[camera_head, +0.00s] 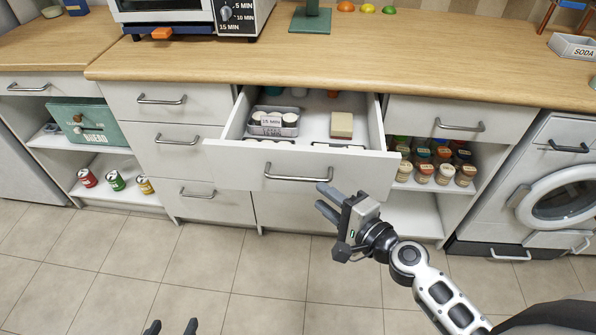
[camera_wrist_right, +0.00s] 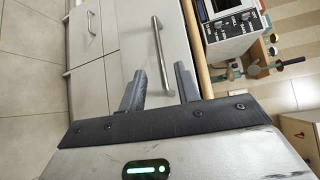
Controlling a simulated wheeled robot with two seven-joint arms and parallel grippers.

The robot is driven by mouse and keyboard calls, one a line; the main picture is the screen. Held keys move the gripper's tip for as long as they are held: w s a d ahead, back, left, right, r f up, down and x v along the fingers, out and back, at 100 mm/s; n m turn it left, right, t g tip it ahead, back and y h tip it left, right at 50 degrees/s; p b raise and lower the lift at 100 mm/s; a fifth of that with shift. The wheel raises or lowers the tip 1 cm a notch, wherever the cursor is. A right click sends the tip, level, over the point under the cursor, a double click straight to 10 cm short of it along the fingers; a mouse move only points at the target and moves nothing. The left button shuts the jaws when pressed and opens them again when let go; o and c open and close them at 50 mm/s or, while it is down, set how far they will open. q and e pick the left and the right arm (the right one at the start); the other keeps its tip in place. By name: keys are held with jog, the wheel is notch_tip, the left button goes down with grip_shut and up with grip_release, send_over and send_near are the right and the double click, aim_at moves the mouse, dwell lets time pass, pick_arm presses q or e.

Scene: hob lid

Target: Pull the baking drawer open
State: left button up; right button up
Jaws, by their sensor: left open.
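The white drawer (camera_head: 230,160) under the middle of the counter stands pulled out in the head view, with its inside visible. Its metal bar handle (camera_head: 297,174) is on the front. My right gripper (camera_head: 321,196) is just below and right of this handle. In the right wrist view its fingers (camera_wrist_right: 160,70) are apart and empty. A bar handle (camera_wrist_right: 160,52) shows beyond and between them there; I cannot tell for sure which drawer it belongs to. My left gripper (camera_head: 171,327) is open and empty at the bottom edge, over the floor.
The drawer holds a grey bin (camera_head: 273,122) and a block-like stack (camera_head: 342,124). Closed drawers (camera_head: 160,150) stand left; an open shelf of jars (camera_head: 435,165) and a washing machine (camera_head: 555,200) stand right. The tiled floor (camera_head: 250,270) in front is clear.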

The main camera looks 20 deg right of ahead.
aim_at(298, 179)
jog(key=x, duration=0.9)
jog(key=shift+w+a+p, duration=0.1)
jog(key=shift+p, duration=0.3)
grip_shut()
